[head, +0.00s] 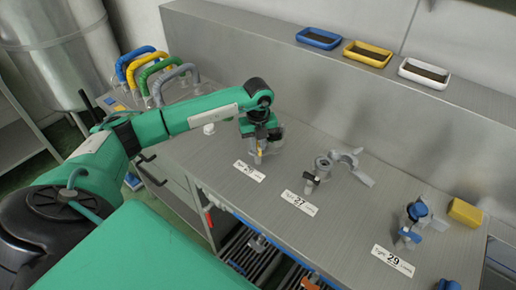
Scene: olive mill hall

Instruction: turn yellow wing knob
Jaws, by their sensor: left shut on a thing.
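The yellow wing knob (261,152) shows only as a small yellow part under my left gripper. It sits on a grey fitting (270,138) on the steel bench, behind a white label. My left gripper (260,146) points down over the fitting and is shut on the knob. The gripper and wrist hide most of the knob, so its turn angle cannot be told. My right gripper is not in view.
A grey fitting (322,166) stands behind label 27 and a blue-knobbed fitting (415,213) behind label 29. A yellow block (465,212) lies at the right. Blue, yellow and white trays (319,38) line the back ledge. Coloured hoses (140,65) arch at the left.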

